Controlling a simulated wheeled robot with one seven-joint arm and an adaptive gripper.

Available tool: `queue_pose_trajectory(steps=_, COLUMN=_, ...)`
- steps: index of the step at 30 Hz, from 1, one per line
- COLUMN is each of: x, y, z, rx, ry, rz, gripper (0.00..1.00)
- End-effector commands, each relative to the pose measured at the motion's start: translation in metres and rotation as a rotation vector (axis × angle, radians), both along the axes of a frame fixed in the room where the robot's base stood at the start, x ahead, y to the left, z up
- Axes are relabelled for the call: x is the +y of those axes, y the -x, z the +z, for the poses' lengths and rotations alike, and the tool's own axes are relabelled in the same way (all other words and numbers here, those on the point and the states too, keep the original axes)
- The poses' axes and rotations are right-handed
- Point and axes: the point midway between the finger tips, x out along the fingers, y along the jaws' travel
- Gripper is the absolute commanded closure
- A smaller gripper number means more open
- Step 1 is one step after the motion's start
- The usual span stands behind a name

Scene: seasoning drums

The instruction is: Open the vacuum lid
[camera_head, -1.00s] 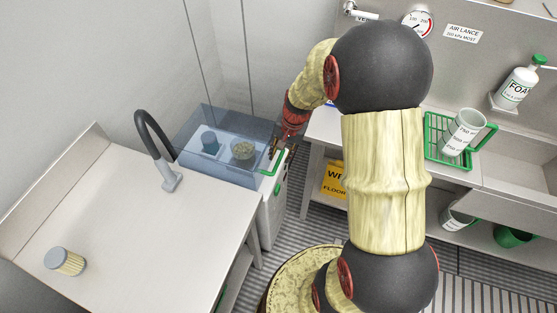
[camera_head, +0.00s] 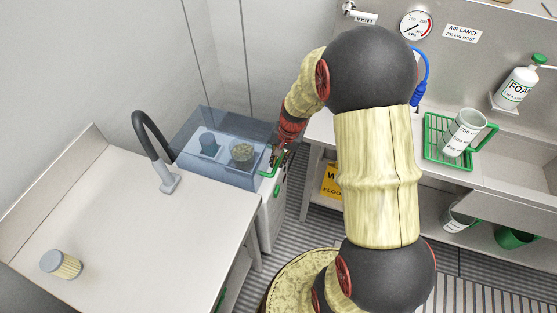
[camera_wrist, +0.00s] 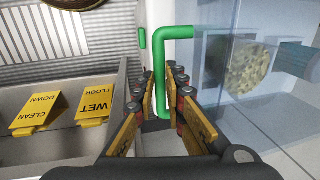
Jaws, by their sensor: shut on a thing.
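The vacuum lid (camera_head: 190,170) is a clear bluish box cover at the back of the left counter, and it looks closed in the head view. Its green handle (camera_head: 277,166) is at its right side. In the wrist view the green handle (camera_wrist: 172,34) runs down between the fingers. My gripper (camera_wrist: 160,80) is shut on this handle; in the head view my gripper (camera_head: 277,157) is small and partly hidden. Under the lid are a bowl of pale green bits (camera_head: 242,152) and a dark blue-grey container (camera_head: 209,142).
A green rack (camera_head: 447,150) holds a measuring jug (camera_head: 463,131).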

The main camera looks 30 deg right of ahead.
Motion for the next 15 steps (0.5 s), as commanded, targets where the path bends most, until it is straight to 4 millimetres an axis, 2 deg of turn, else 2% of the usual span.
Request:
queue_pose_trajectory(steps=4, x=0.0, y=-0.0001, z=0.0001, rx=0.0, ry=0.0, rz=0.0, gripper=1.0)
queue_pose_trajectory(steps=15, x=0.0, y=-0.0001, z=0.0001, rx=0.0, ry=0.0, rz=0.0, gripper=1.0)
